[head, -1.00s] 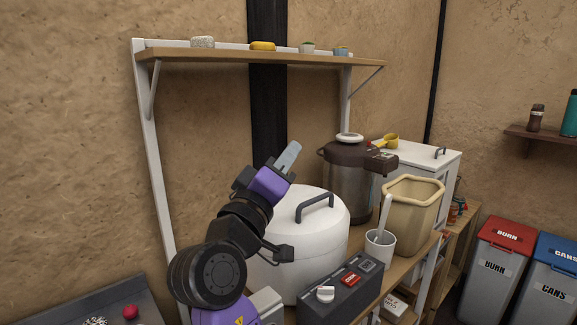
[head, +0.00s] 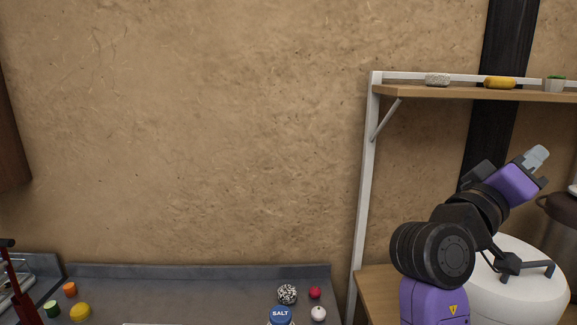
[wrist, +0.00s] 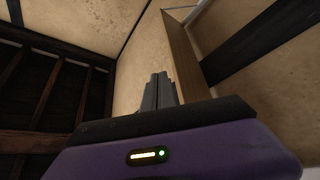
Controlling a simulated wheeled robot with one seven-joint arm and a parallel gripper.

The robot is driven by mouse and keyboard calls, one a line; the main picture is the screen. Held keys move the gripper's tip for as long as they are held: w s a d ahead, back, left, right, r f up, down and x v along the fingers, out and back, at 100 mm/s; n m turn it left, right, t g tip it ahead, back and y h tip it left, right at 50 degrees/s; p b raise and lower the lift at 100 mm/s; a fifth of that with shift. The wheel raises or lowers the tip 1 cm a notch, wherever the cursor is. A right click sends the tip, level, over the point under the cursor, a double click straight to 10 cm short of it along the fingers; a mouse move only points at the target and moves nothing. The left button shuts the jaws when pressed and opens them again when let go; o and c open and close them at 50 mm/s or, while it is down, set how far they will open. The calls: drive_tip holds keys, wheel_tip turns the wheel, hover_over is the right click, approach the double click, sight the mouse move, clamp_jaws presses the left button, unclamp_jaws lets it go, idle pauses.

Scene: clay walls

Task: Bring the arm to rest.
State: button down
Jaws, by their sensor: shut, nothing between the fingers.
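My gripper (head: 537,155) is at the right of the head view, on my folded purple and black arm. It points up and to the right, in front of the clay wall and below the wooden shelf. Its fingers are together with nothing between them. In the wrist view my gripper (wrist: 158,85) points up toward the wall and ceiling, its grey fingers side by side and empty.
A wall shelf (head: 430,91) holds small items above my arm. A white round-lidded pot (head: 520,295) stands behind and below the arm. A grey counter (head: 200,285) at lower left bears a salt container (head: 281,317) and several small things. The wall at centre is bare.

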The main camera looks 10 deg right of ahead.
drive_tip(key=w+a+f+n+t+y, duration=0.3)
drive_tip(key=w+a+n+t+y, duration=0.35)
drive_tip(key=t, duration=0.55)
drive_tip(key=s+a+f+n+t+y, duration=0.25)
drive_tip(key=a+f+y, duration=0.25)
drive_tip(key=a+f, duration=0.3)
drive_tip(key=s+a+f+n+t+y, duration=0.1)
drive_tip(key=s+a+f+t+y, duration=0.15)
drive_tip(key=a+f+y, duration=0.5)
drive_tip(key=s+a+f+m+g, duration=0.1)
drive_tip(key=s+f+g, duration=0.1)
drive_tip(key=s+f, duration=0.4)
drive_tip(key=s+a+f+m+g+y, duration=0.1)
drive_tip(key=s+f, duration=0.6)
drive_tip(key=s, duration=0.9)
drive_tip(key=s+a+f+m+g+y, duration=0.1)
drive_tip(key=s+a+f+m+g, duration=0.1)
drive_tip(key=s+f, duration=0.5)
drive_tip(key=s+m+g, duration=0.1)
drive_tip(key=s+g, duration=0.1)
drive_tip(key=s, duration=0.2)
drive_tip(key=shift+a+f, duration=0.15)
drive_tip(key=shift+a, duration=0.15)
drive_tip(key=shift+w, duration=0.1)
